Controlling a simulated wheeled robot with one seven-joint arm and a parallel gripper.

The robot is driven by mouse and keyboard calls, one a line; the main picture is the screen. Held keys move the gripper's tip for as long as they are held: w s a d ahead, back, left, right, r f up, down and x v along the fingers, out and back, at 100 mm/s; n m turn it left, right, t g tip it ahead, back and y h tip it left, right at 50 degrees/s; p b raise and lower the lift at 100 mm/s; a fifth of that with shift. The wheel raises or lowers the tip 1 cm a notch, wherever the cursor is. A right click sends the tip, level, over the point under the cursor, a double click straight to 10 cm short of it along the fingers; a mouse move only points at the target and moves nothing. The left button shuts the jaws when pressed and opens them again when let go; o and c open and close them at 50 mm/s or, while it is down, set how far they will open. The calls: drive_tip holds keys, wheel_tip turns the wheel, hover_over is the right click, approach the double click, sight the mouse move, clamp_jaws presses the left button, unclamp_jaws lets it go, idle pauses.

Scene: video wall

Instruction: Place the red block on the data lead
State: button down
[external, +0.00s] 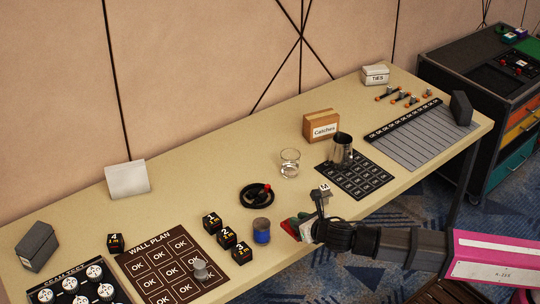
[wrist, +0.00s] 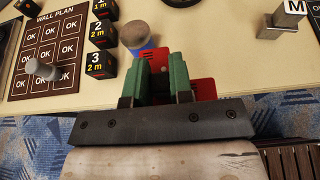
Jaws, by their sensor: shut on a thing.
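The data lead (external: 256,196) is a black coiled cable with a red plug end, lying on the beige table in the external view. My gripper (external: 298,224) is low over the table's front edge, to the right of and in front of the lead. In the wrist view my gripper (wrist: 160,72) has its green fingers closed around the red block (wrist: 203,88), which shows as red with small dark holes. The fingers hide much of the block. The block is apart from the lead.
A blue spool (external: 261,231) stands between my gripper and the numbered black blocks (external: 226,238). A glass (external: 290,163), a metal cup (external: 341,150) and a small M block (external: 322,193) stand to the right. The wall plan board (external: 190,284) lies left. Table around the lead is clear.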

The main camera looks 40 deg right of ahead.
drive_tip(key=shift+s+a+r, duration=0.2)
drive_tip(key=shift+r, duration=0.1)
drive_tip(key=w+a+r, duration=0.2)
drive_tip(key=w+r, duration=0.1)
drive_tip(key=w, duration=1.4)
hover_over(255, 196)
drive_tip(key=f, duration=0.6)
drive_tip(key=shift+s+a, duration=0.2)
drive_tip(key=shift+s, duration=0.15)
drive_tip(key=shift+w+d+f, duration=0.25)
drive_tip(key=shift+w+d, duration=0.05)
drive_tip(key=shift+w, duration=0.1)
drive_tip(key=shift+f, duration=2)
drive_tip(key=shift+f, duration=0.15)
drive_tip(key=c, duration=1)
unclamp_jaws()
